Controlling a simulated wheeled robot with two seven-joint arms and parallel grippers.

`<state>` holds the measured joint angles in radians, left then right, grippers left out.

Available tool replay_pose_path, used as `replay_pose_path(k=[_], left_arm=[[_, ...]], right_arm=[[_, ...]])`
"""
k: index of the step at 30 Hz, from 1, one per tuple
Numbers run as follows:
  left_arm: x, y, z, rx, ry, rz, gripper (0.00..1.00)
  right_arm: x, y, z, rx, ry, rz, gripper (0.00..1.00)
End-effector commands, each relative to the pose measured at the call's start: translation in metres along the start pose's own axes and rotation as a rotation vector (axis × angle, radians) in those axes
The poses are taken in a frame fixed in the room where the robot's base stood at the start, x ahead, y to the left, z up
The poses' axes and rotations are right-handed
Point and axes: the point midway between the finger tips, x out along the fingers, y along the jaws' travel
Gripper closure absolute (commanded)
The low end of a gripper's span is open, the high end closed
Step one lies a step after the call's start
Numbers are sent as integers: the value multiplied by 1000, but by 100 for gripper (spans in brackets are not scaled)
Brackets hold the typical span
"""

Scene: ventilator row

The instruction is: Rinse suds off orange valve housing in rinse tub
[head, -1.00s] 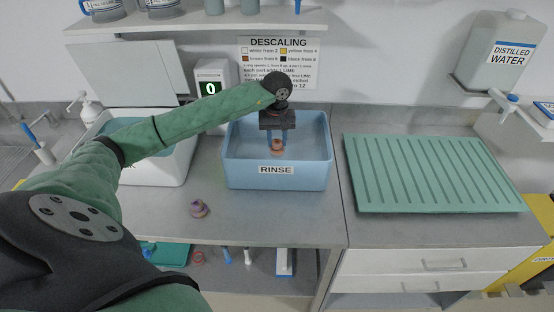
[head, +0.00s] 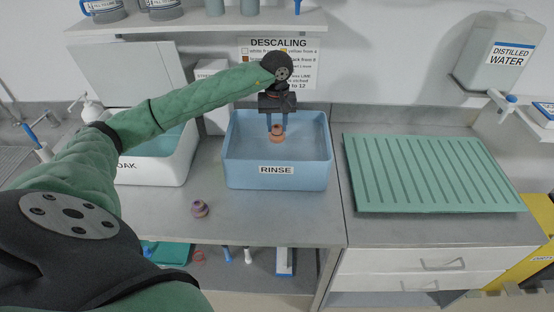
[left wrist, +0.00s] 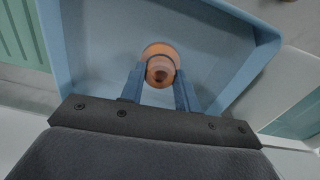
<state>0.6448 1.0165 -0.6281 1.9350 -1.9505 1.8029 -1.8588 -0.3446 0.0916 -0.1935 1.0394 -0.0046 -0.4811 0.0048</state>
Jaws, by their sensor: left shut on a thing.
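The orange valve housing (head: 277,134) is between the fingers of my left gripper (head: 277,126), which is shut on it. It hangs over the inside of the blue rinse tub (head: 276,184), labelled RINSE. In the left wrist view the housing (left wrist: 160,64) shows as an orange ring with a darker centre between the blue fingertips (left wrist: 160,88), with the tub's walls (left wrist: 210,15) around it. I cannot make out suds on it. Whether it touches the water is unclear. My right gripper is not in view.
A white tub (head: 160,168) with a partly hidden label stands left of the rinse tub. A green ribbed drain board (head: 435,172) lies to the right. A shelf (head: 200,22) runs above.

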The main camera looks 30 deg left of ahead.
Motion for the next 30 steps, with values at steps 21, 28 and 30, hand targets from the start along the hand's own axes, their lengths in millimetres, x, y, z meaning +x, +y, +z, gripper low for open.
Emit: replay_pose_path(k=[21,28,30], left_arm=[[-32,0,0,-1,0,0,100],[-32,0,0,-1,0,0,100],[-32,0,0,-1,0,0,100]], right_arm=[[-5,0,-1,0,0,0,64],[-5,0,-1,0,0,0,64],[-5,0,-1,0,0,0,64]])
